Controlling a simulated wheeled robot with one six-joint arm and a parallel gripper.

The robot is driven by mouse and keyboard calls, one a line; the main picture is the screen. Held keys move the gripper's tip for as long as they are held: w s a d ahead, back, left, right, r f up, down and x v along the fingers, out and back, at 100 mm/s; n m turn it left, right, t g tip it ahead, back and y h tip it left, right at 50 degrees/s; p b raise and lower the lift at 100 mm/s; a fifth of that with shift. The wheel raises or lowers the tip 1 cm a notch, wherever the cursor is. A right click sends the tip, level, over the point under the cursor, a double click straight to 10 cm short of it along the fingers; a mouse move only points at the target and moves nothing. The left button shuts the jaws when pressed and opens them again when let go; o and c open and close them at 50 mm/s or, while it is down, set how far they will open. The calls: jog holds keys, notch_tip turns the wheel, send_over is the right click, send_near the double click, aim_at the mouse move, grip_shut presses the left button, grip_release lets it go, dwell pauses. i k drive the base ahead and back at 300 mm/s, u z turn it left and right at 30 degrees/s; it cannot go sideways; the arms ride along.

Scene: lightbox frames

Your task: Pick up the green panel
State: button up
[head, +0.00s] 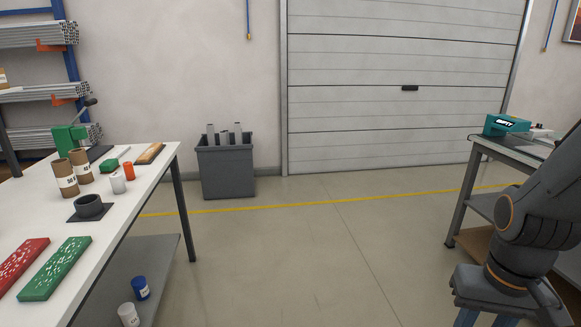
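The green panel (55,268) is a flat, long slab with white marks. It lies on the white table (133,215) at the lower left of the head view, near the table's right edge. A similar red panel (20,262) lies just left of it, cut by the picture's left edge. My gripper (488,318) shows at the lower right, far to the right of the green panel. It points down, and its fingertips are cut off by the bottom edge. I see nothing held, but the tips are hidden.
On the table are cardboard tubes (66,178), a dark ring (90,206) and a green vise (68,138). A blue cup (140,288) is on the lower shelf. A grey bin (226,168) stands behind. A workbench (507,153) is at right. Open floor lies between.

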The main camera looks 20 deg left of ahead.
aim_at(39, 288)
jog(key=u, duration=0.8)
jog(key=i, duration=1)
jog(key=u, duration=1.7)
jog(key=i, duration=1.1)
jog(key=u, duration=0.2)
